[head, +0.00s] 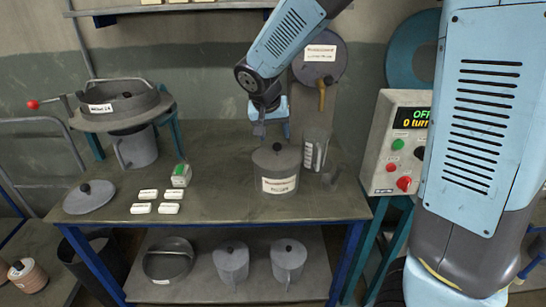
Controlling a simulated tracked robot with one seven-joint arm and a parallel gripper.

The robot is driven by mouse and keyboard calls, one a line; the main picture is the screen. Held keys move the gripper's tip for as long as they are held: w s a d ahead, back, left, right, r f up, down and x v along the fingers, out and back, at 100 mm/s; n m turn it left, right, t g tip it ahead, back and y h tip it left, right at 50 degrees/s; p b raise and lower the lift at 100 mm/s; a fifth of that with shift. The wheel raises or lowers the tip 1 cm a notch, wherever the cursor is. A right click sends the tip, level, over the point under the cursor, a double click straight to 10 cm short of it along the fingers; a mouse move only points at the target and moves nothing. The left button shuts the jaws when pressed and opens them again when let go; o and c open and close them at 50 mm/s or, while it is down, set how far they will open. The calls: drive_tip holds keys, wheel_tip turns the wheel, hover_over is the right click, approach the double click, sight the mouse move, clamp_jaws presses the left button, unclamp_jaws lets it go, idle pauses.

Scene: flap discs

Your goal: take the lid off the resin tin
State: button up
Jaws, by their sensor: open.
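The grey tin with a white label (279,184), which I take for the resin tin, stands upright on the bench top. Its flat grey lid (264,157) is on it, with a small dark knob in the middle. The label is too small to read. My gripper (272,132) points down just above the lid, open, with its fingers apart and nothing seen between them. The fingertips look close over the knob, but I cannot tell the exact gap.
A loose lid (90,197), several white blocks (141,208) and a green-and-white box (181,175) lie to the left. A control box (390,150) stands right of the bench.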

sight(276, 144)
drive_tip(key=shift+x, duration=2.9)
drive_tip(key=shift+s, duration=0.15)
drive_tip(key=shift+c, duration=0.2)
clamp_jaws()
